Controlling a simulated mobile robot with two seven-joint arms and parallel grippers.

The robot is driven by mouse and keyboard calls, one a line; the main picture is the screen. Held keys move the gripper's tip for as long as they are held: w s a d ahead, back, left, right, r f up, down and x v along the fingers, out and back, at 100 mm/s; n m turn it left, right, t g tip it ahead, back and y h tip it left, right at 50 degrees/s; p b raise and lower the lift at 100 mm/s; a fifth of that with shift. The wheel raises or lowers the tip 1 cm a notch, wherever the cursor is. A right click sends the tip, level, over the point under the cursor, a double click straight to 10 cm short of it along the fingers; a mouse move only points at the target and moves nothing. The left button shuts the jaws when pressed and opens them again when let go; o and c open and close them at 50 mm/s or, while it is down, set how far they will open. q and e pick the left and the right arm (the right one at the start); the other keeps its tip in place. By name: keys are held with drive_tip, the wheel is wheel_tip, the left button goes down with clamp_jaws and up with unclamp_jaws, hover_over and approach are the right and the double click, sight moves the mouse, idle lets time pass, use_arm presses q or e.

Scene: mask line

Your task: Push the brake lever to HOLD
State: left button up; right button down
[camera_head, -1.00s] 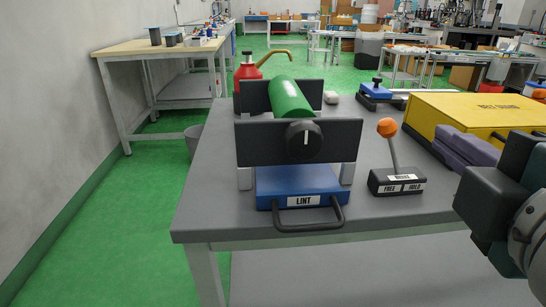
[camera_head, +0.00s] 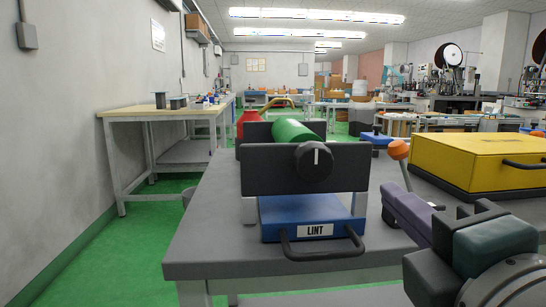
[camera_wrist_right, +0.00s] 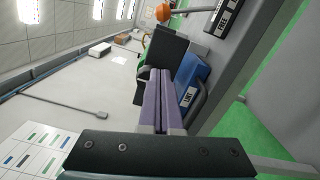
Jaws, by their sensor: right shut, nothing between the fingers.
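The brake lever has an orange ball knob (camera_head: 399,149) on a thin shaft that leans left, toward the FREE side. In the head view my right gripper hides its base. In the right wrist view the knob (camera_wrist_right: 163,12) and the dark labelled base (camera_wrist_right: 215,23) show at the top edge. My right gripper (camera_head: 388,191) has purple fingers, shut with nothing between them. They are in front of the lever in the head view. In the right wrist view the fingertips (camera_wrist_right: 155,74) are apart from the knob. My left gripper is not in view.
A blue LINT tray (camera_head: 310,213) with a black handle sits under black plates and a green roller (camera_head: 296,131), left of the lever. A yellow case (camera_head: 480,165) stands to the right. The grey table (camera_head: 205,225) is clear at its left.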

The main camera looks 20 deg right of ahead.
sight(405, 173)
drive_tip(key=w+d, duration=0.1)
drive_tip(key=w, duration=0.2)
drive_tip(key=w+d, duration=0.2)
drive_tip(key=w, duration=0.1)
drive_tip(key=w+d+r+p, duration=0.1)
drive_tip(key=w+d, duration=0.1)
drive_tip(key=w, duration=0.1)
drive_tip(key=shift+d, duration=0.25)
drive_tip(key=shift+s+d, duration=0.1)
drive_tip(key=shift+d, duration=0.4)
drive_tip(key=shift+r, duration=0.1)
drive_tip(key=shift+s+d+r+m+p, duration=0.1)
drive_tip(key=shift+d+r+m+p, duration=0.05)
drive_tip(key=shift+d+m+p, duration=0.15)
